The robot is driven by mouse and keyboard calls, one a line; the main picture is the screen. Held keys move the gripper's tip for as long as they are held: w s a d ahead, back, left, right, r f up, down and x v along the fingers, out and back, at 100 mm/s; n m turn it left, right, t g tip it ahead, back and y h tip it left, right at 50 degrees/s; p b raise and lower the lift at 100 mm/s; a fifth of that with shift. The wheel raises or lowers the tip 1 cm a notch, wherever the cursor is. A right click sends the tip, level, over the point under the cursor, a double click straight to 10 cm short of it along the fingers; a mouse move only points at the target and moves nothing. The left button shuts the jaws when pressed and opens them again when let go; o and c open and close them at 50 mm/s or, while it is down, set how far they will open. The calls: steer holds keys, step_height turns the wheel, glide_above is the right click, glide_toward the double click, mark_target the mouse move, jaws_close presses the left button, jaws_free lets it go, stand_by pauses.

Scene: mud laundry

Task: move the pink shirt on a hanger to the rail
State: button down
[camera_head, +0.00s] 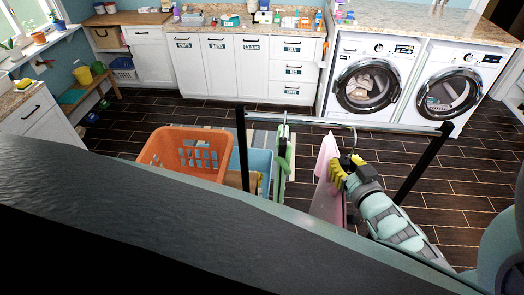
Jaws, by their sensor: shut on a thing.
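The pink shirt (326,157) hangs below a thin metal hanger hook (349,130) near the right part of the rail. The rail (390,126) is a silver bar between two black posts. My gripper (343,168), with yellow fingers, is shut on the shirt's hanger just below the bar. The hook's top lies close to the bar; I cannot tell whether it rests on it. My gripper and arm hide part of the shirt and the hanger's body.
A green garment (284,155) hangs on the rail left of the shirt. White washing machines (343,62) stand behind. Dark tiled floor (450,178) is clear at the right.

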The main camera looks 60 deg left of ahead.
mark_target(337, 156)
steer(key=shift+w+a+r, duration=0.1)
steer(key=shift+w+a, duration=1.05)
steer(key=shift+a, duration=0.3)
steer(key=shift+w+a+r, duration=0.1)
steer(key=shift+w+a, duration=1.05)
steer(key=shift+a, duration=0.3)
steer(key=shift+f+b, duration=1.2)
steer(key=shift+b, duration=0.15)
steer(key=c, duration=0.8)
jaws_free()
steer(key=shift+w+d, duration=0.1)
steer(key=shift+o, duration=0.2)
steer(key=shift+d, duration=0.15)
